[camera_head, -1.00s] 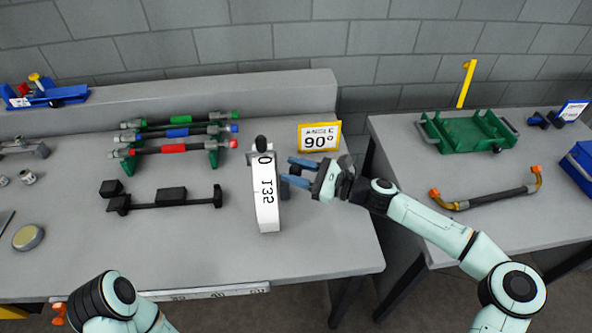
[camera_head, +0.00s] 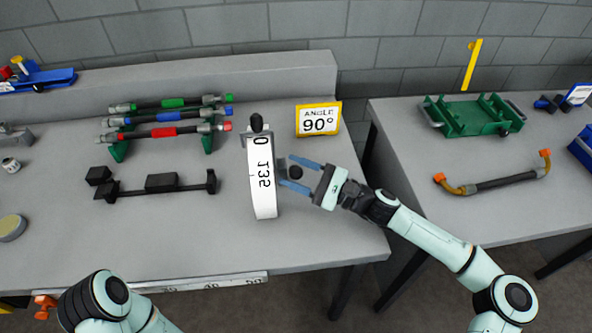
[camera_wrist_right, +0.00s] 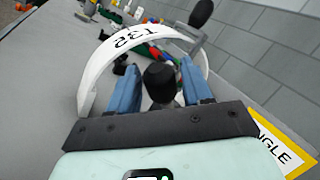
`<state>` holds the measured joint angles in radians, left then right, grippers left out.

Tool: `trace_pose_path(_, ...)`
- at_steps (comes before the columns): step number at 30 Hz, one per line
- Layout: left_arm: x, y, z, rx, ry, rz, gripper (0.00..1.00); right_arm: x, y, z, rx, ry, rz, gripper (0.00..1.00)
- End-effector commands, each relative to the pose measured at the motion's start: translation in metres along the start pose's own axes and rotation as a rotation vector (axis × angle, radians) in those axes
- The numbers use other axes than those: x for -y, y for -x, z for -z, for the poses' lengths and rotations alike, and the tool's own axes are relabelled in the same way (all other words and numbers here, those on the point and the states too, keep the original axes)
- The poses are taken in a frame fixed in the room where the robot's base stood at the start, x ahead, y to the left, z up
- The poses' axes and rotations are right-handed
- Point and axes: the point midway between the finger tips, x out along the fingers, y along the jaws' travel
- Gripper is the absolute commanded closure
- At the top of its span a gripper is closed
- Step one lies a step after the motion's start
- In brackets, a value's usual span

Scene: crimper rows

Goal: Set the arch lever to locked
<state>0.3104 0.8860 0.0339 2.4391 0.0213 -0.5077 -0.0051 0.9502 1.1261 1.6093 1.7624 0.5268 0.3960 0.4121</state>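The white arch (camera_head: 262,180) with printed figures 0 and 135 stands on the left workbench, in the middle of the head view. A black knob (camera_head: 256,122) rises at its back end, and this also shows at the top of the wrist view (camera_wrist_right: 201,13). A second black knob (camera_head: 296,172) is at the arch's right side. My right gripper (camera_head: 287,172) is open, with its blue fingers on either side of this second knob. In the right wrist view the knob (camera_wrist_right: 160,76) is between the fingers, apparently without contact. My left gripper is not in view.
An ANGLE 90° sign (camera_head: 318,119) stands behind my right gripper. A rack with green, blue and red bars (camera_head: 165,132) and a black fixture (camera_head: 160,184) are left of the arch. The right bench holds a green tray (camera_head: 470,122) and a bent hose (camera_head: 498,184).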

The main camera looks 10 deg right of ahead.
Motion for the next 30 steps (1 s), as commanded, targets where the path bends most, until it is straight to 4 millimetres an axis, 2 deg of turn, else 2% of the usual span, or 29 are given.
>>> trace_pose_path(9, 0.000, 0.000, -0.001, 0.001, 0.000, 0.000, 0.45, 0.001, 0.000, 0.000, 0.000, 0.001, 0.000, 0.41)
trace_pose_path(13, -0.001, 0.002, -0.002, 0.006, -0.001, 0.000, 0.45, 0.001, 0.009, 0.000, -0.002, 0.001, 0.001, 0.41)
trace_pose_path(17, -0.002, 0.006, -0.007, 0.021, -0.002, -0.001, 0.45, 0.002, 0.031, 0.000, -0.004, 0.002, 0.003, 0.41)
trace_pose_path(24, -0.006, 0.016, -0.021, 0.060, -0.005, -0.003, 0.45, 0.002, 0.086, -0.001, -0.005, 0.001, 0.003, 0.41)
trace_pose_path(30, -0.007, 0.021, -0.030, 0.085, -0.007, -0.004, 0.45, 0.001, 0.120, -0.001, -0.002, 0.001, 0.002, 0.41)
